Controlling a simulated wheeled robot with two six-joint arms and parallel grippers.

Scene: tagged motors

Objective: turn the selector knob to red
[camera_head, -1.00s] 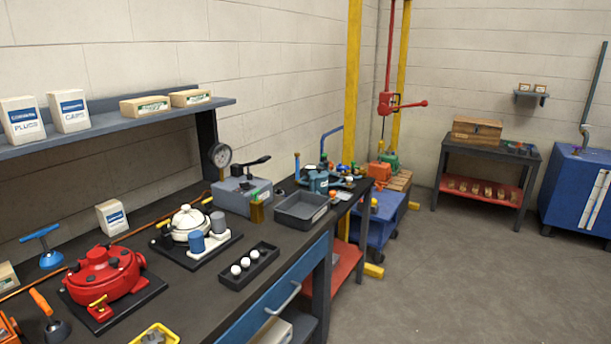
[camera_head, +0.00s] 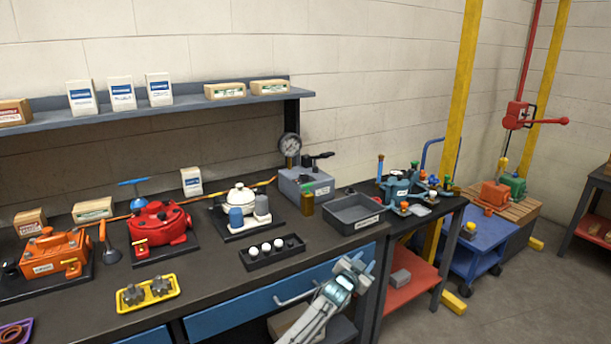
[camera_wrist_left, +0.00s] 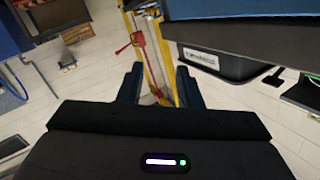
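I cannot make out for sure which part is the selector knob, nor a red mark for it. A grey box (camera_head: 306,185) with a black lever handle (camera_head: 320,155) and a round gauge (camera_head: 289,146) stands at the back of the bench. A red motor (camera_head: 158,224) and a white motor (camera_head: 239,197) sit to its left, a blue motor (camera_head: 400,188) to its right. My left gripper (camera_head: 358,266) is in front of the bench's front edge, near the blue drawer. In the left wrist view its fingers (camera_wrist_left: 157,88) are apart with nothing between them. My right gripper is out of view.
An orange motor (camera_head: 55,255), a yellow tray (camera_head: 148,294), a black tray with white balls (camera_head: 272,252) and a grey bin (camera_head: 355,211) stand on the bench. A drawer handle (camera_head: 295,298) juts out near my left arm.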

